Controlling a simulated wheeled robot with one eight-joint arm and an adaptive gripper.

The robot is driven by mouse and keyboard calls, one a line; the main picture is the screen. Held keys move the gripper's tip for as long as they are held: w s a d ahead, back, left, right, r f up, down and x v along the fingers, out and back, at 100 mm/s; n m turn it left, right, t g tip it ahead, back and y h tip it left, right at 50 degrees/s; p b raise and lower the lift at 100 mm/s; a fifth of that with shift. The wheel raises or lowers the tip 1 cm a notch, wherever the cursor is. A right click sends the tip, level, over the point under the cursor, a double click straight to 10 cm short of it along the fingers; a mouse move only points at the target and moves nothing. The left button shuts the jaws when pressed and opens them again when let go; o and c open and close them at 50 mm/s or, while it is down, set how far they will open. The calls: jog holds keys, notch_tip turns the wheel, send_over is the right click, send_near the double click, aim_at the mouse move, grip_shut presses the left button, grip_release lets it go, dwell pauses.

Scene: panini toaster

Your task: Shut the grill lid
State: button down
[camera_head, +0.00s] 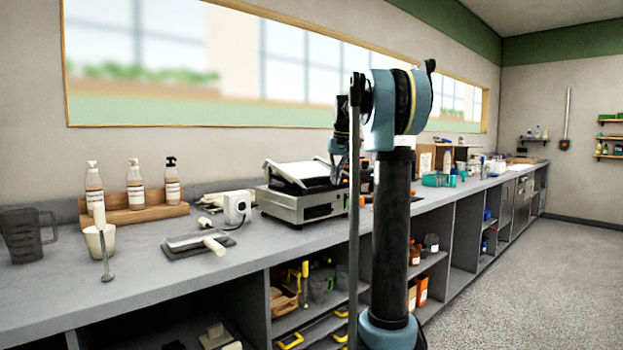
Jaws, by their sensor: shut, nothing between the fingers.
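The panini grill (300,207) stands on the grey counter, a low silver body with a dark upper part. Its lid (300,172) has a pale top panel and sits low over the body, tilted. A gap at its edge is too small to judge, so I cannot tell how far open it is. My gripper (338,165) is at the right side of the grill, near the lid, pointing down. It is shut with nothing in it, and my arm partly hides it and the grill's right end. I cannot tell whether it touches the lid.
Left of the grill are a white box-like device (238,207), a flat grey tool (197,243), a white cup (99,242), a dark jug (27,233) and bottles on a wooden rack (150,213). Teal containers (437,180) stand right of my arm. Open shelves lie below the counter.

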jog(key=shift+w+a+f, duration=0.15)
jog(key=shift+w+f, duration=0.05)
jog(key=shift+f, duration=0.45)
jog(key=shift+s+d+r, duration=0.1)
jog(key=shift+s+r, duration=0.05)
jog(key=shift+r, duration=0.85)
jog(key=shift+s+d+r, duration=0.15)
jog(key=shift+s+r, duration=0.05)
jog(key=shift+r, duration=0.8)
jog(key=shift+s+d+r, duration=0.1)
jog(key=shift+s+r, duration=0.05)
jog(key=shift+r, duration=0.85)
jog(key=s+f, duration=0.7)
jog(key=s, duration=0.5)
jog(key=s+f, duration=0.8)
jog(key=s, duration=0.4)
jog(key=s+f+h, duration=0.1)
jog(key=s+f, duration=1.8)
jog(key=f, duration=0.4)
jog(key=shift+s, duration=0.4)
jog(key=shift+f, duration=0.1)
